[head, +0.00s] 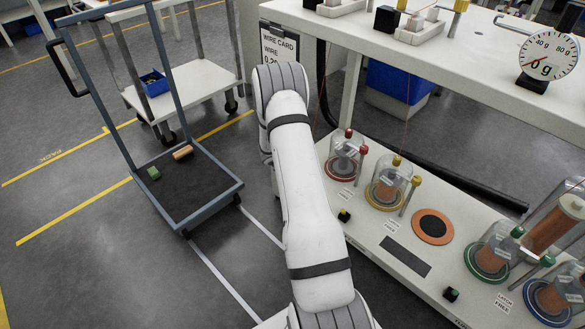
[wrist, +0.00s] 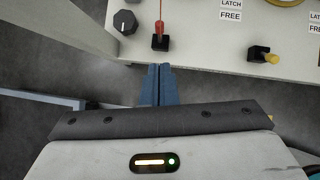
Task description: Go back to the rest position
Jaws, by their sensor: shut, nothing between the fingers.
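My gripper (wrist: 161,68) shows in the wrist view as two blue fingers pressed together, with nothing between them. It is just off the front edge of a white bench top (wrist: 200,48), which also shows in the head view (head: 362,240). Its fingertips are close to a small black block with a red stem (wrist: 160,42) and appear apart from it. In the head view my white arm rises through the middle of the picture, and the gripper itself cannot be seen there.
In the wrist view a black knob (wrist: 125,22) and a black block with a yellow knob (wrist: 262,55) sit on the bench. In the head view several domed spools stand on it, one being the red-based spool (head: 344,158). A cart (head: 218,203) stands left on open floor.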

